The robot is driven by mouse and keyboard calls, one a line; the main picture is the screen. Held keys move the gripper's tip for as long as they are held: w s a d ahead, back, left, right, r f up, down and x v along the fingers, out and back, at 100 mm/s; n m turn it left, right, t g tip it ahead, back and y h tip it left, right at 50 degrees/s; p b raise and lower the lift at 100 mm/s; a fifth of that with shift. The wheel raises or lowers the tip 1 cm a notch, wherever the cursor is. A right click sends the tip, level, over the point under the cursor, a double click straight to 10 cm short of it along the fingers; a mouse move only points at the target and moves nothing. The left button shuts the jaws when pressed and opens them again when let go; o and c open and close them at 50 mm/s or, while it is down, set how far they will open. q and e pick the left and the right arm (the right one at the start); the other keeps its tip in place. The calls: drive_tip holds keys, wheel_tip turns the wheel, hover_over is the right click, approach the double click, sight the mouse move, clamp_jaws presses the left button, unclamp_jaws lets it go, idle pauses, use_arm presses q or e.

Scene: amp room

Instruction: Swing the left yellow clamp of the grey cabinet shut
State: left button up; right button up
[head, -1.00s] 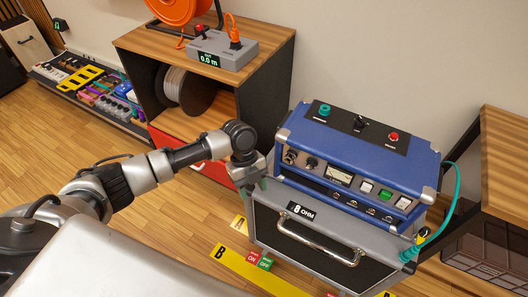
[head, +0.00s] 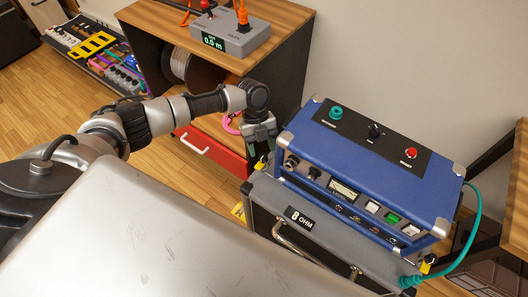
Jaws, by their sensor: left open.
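The grey cabinet (head: 262,190), marked 8 OHM, stands on the floor at lower middle with the blue amp head (head: 385,170) on top. The left yellow clamp (head: 261,163) shows as a small yellow and black piece at the cabinet's left top edge, beside the amp's left end. Its exact angle is hard to tell. My left gripper (head: 263,147) is open, pointing down just above the left clamp; whether they touch is unclear. The right yellow clamp (head: 428,264) is at the amp's right end. My right gripper is out of view.
A wooden shelf (head: 285,22) with a grey meter box (head: 229,35) stands behind my left arm, with a red drawer (head: 210,152) below. A teal cable (head: 476,225) loops at the amp's right. A wooden table (head: 520,170) is at far right.

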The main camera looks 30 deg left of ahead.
sight(263, 156)
use_arm(q)
drive_tip(key=x, duration=0.2)
drive_tip(key=shift+f, duration=0.25)
drive_tip(key=shift+d+f, duration=0.1)
drive_tip(key=shift+f, duration=0.15)
drive_tip(key=c, duration=0.9)
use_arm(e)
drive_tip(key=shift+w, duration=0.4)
